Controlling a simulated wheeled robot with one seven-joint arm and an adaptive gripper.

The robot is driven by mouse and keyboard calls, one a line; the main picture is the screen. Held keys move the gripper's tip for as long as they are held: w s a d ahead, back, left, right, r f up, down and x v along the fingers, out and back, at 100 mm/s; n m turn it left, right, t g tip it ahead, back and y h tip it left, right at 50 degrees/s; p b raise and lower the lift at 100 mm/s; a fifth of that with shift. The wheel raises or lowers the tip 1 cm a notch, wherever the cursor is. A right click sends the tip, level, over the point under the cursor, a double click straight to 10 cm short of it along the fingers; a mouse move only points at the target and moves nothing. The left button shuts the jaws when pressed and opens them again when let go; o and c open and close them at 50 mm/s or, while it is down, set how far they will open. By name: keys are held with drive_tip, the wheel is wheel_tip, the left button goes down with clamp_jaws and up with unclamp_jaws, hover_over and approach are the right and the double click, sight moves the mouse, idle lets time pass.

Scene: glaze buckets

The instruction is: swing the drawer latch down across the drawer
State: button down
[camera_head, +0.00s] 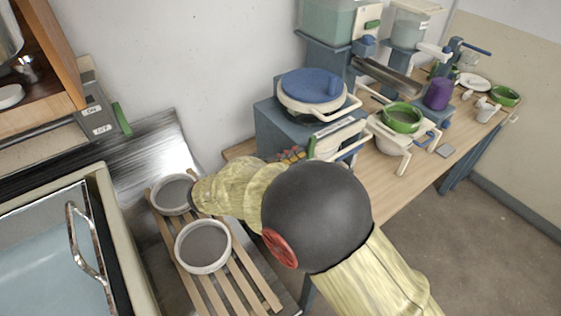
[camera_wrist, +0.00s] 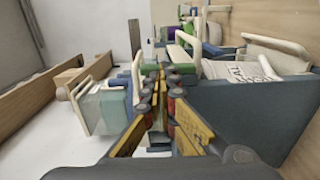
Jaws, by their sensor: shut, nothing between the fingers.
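The drawer latch (camera_head: 312,147) looks like a small green bar at the left edge of the drawer front (camera_head: 338,138), in the head view. It looks roughly upright, beside the drawer front rather than across it. My gripper (camera_head: 297,154) is shut and empty, close to the cabinet's near side and just left of the latch. In the wrist view its fingers (camera_wrist: 160,75) are together, with the blue cabinet (camera_wrist: 235,110) to their right. I cannot tell whether they touch the latch.
A blue-lidded pot (camera_head: 312,86) stands on the cabinet. Two grey-filled bowls (camera_head: 202,246) sit on a slatted rack at left, beside a sink (camera_head: 50,250). Open floor lies at lower right.

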sight(311, 147)
drive_tip(key=shift+x, duration=0.95)
drive_tip(key=shift+r, duration=0.1)
drive_tip(key=shift+w+d+y, duration=0.1)
drive_tip(key=shift+d+y, duration=0.05)
drive_tip(key=shift+y, duration=0.15)
